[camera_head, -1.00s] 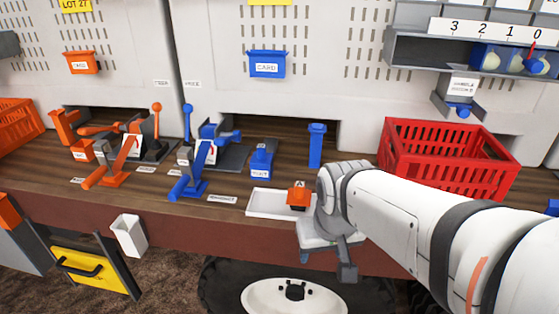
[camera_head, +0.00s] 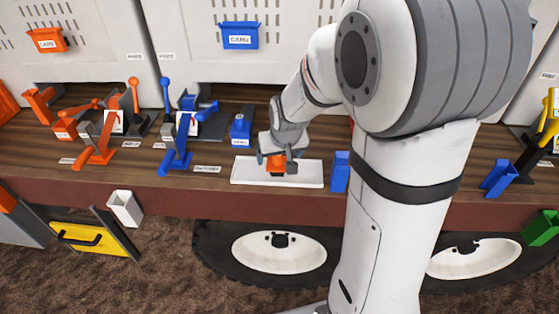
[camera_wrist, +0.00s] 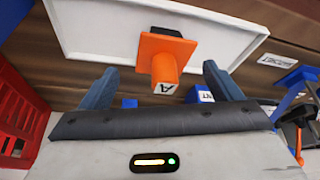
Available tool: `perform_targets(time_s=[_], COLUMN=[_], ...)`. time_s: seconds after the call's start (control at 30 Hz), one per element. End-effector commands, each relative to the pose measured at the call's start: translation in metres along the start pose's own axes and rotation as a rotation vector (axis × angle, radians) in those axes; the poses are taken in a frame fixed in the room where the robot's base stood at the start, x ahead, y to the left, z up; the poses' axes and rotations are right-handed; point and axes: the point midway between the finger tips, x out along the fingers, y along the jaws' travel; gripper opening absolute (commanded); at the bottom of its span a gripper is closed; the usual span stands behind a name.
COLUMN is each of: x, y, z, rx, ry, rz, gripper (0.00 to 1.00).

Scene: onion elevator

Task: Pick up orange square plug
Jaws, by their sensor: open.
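The orange square plug (camera_wrist: 160,56) sits on the white tray (camera_wrist: 85,30) in the wrist view. It has a square flange, a dark part behind it and a letter A on its end face. In the head view the plug (camera_head: 276,162) is partly hidden by my gripper (camera_head: 277,160), which is over the tray (camera_head: 245,176). In the wrist view my gripper (camera_wrist: 160,88) is open, with one blue-grey finger on each side of the plug and clear gaps to both. The plug is not gripped.
A blue post (camera_head: 340,171) stands just right of the tray. Blue levers (camera_head: 183,140) and a blue box (camera_head: 241,127) are to its left, with orange levers (camera_head: 100,145) farther left. A red basket (camera_wrist: 18,115) shows at the left of the wrist view.

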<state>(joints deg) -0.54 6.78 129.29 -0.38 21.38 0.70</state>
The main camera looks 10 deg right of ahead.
Motion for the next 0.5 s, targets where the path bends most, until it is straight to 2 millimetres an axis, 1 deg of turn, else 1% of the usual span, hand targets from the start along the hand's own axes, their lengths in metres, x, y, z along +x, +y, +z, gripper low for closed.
perform_targets(time_s=[0.1, 0.23, 0.33, 0.5], x=[0.015, 0.03, 0.036, 0.038], y=[-0.001, -0.001, -0.001, 0.0], z=[0.003, 0.003, 0.003, 0.003], rx=[-0.001, 0.0, 0.001, 0.001], ry=[-0.006, -0.003, -0.001, 0.0], rz=[0.0, 0.0, 0.0, 0.001], gripper=[0.85, 0.85, 0.85, 0.85])
